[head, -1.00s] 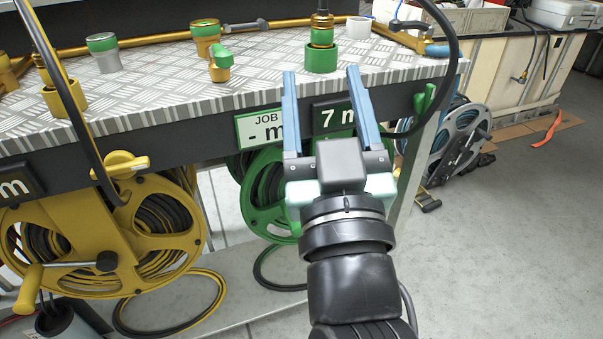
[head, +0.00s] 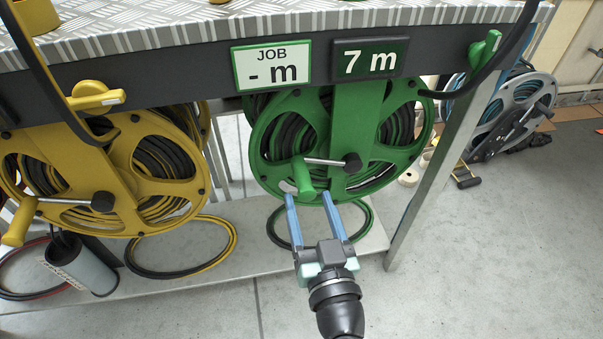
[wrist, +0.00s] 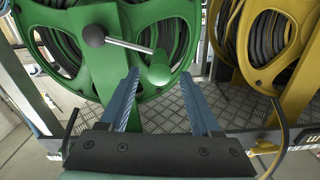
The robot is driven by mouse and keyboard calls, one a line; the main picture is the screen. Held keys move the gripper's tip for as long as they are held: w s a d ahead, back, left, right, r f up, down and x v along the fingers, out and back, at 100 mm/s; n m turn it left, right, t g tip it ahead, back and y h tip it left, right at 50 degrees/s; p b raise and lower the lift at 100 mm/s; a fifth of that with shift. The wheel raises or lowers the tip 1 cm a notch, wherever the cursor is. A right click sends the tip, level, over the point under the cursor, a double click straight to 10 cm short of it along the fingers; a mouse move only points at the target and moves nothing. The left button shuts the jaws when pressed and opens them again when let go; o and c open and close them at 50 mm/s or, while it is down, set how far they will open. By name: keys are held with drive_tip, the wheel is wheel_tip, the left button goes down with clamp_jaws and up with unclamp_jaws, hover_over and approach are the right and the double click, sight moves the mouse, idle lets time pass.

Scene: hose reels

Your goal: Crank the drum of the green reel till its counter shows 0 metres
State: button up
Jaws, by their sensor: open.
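The green reel (head: 268,150) hangs under the bench, with dark hose wound on its drum. Its crank arm runs left from a dark hub (head: 352,163) to a green handle (head: 303,177). The counter (head: 370,58) above it reads 7 m, and the job sign (head: 271,65) beside it reads "- m". My gripper (head: 307,197) is open and empty, just below the handle in the head view. In the wrist view the handle (wrist: 159,68) is beyond and between the spread fingertips (wrist: 163,76); I cannot tell whether they touch it.
A yellow reel (head: 130,215) with its own crank handle (head: 18,222) is to the left. A green lever (head: 484,52) is at the bench's right. A metal leg (head: 432,165) stands right of the green reel. A hose loop (head: 272,228) lies on the lower shelf.

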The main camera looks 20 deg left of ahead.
sight(302, 176)
drive_tip(key=x, duration=0.7)
clamp_jaws()
idle(1.3)
